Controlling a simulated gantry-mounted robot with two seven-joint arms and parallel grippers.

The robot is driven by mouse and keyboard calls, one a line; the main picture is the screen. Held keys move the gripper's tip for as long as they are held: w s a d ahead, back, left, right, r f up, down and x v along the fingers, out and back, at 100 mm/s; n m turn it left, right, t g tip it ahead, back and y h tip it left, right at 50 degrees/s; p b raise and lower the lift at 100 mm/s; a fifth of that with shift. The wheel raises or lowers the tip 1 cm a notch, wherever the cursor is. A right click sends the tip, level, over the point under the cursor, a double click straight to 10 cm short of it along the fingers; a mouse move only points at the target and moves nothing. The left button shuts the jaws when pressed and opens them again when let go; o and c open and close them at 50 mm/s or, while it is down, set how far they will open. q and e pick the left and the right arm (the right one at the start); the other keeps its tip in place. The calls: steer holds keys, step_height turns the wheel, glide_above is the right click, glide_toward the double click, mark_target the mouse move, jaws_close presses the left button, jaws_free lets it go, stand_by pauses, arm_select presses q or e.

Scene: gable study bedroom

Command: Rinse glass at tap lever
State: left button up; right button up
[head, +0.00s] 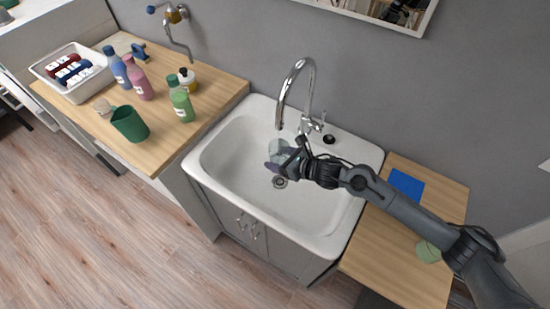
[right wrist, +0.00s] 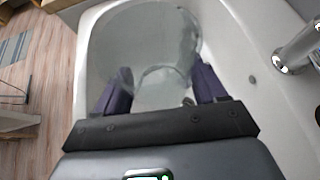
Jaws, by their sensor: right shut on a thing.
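The clear glass (head: 277,148) is held over the white sink basin. My right gripper (head: 279,161) is shut on it; in the right wrist view the glass (right wrist: 145,45) sits between the two dark purple fingers (right wrist: 158,88). The chrome tap (head: 309,82) arches over the back of the sink, with its spout end just above and near the glass. Its lever (head: 316,124) is at the tap's base, right of the glass. No water stream is visible. My left gripper is not in view.
The white sink (head: 229,150) has a drain (head: 280,182) below my gripper. The left wooden counter holds a green cup (head: 129,124), several bottles and a white tray (head: 100,81). The right counter holds a blue cloth (head: 406,185) and a green item (head: 428,252) beside my arm.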

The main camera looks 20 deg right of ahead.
steer(key=shift+s, duration=0.15)
steer(key=s+a, duration=0.1)
steer(key=s, duration=0.6)
steer(key=shift+s+a, duration=0.25)
steer(key=shift+s, duration=0.05)
stand_by(0.3)
stand_by(1.2)
steer(key=s+a+r+p, duration=0.1)
steer(key=s+r, duration=0.3)
steer(key=s, duration=0.1)
stand_by(0.5)
stand_by(0.3)
